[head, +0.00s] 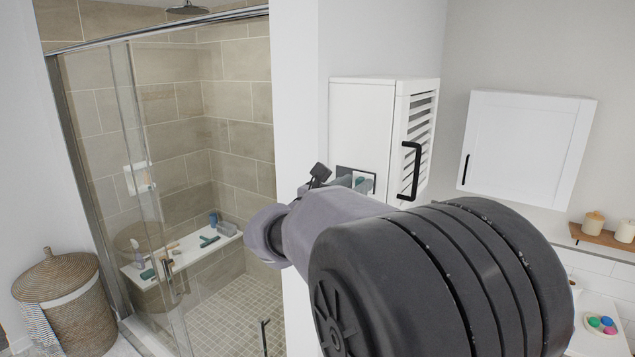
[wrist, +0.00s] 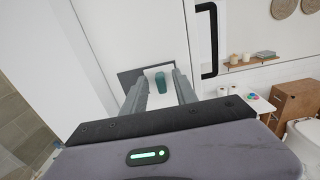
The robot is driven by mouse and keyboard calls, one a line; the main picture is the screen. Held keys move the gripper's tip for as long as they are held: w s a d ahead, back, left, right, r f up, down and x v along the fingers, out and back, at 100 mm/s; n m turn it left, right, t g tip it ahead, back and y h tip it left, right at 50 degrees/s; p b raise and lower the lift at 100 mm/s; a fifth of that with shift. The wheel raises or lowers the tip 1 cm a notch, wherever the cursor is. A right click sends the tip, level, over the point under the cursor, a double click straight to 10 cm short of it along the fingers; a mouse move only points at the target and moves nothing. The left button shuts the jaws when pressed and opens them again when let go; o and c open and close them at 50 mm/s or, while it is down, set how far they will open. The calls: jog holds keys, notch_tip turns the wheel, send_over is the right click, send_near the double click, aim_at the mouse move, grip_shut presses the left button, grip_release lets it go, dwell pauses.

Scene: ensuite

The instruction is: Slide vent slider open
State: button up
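A white wall cabinet (head: 362,115) has a dark-framed vent panel (head: 343,171) low on its side wall; its dark plate (wrist: 127,77) also shows in the wrist view. A teal tab (wrist: 161,83), which looks like the vent slider, stands at this panel. My gripper (wrist: 160,74) is open, with one grey finger on each side of the tab and visible gaps between. In the head view my arm hides most of the gripper, and I cannot tell whether the fingertips touch the panel.
The cabinet's louvred front has a black handle (head: 410,171), close right of my gripper; the handle also shows in the wrist view (wrist: 208,40). A glass shower (head: 150,180) and wicker basket (head: 68,300) are left. A second white cabinet (head: 525,145) hangs at the right.

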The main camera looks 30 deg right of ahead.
grip_shut()
dwell(1.4)
